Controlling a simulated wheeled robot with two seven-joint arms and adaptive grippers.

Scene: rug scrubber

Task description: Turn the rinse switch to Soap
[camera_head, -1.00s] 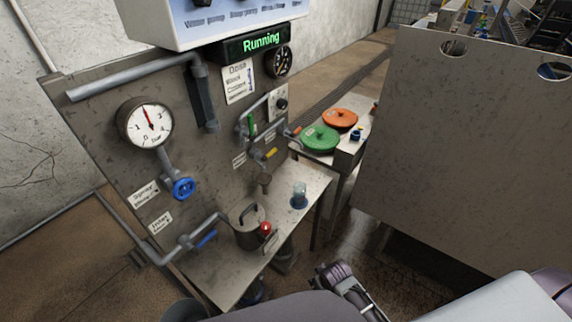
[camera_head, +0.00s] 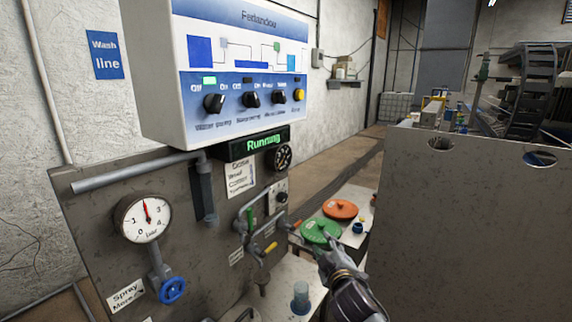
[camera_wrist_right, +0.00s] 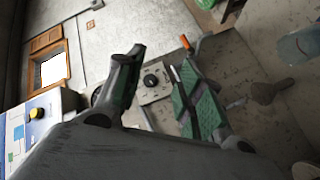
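The white control box (camera_head: 235,75) on the wall panel carries several black knobs. The third knob (camera_head: 279,97), beside a yellow button (camera_head: 299,95), has small two-sided lettering I cannot read surely, so I cannot confirm the rinse switch. Another black knob (camera_head: 281,197) sits on a pale plate below the display; a similar knob and plate appear between the fingers in the right wrist view (camera_wrist_right: 152,81). My right gripper (camera_head: 322,247) is low right of the panel, overlapping the green lid and apart from the box. Its fingers (camera_wrist_right: 163,60) are spread and empty. My left gripper is out of view.
Pipes, a green-handled valve (camera_head: 249,220) and a yellow-handled valve (camera_head: 269,248) stick out from the panel. A pressure gauge (camera_head: 144,217) and blue handwheel (camera_head: 172,289) are at left. A large grey panel (camera_head: 460,220) stands at right. Space before the box is clear.

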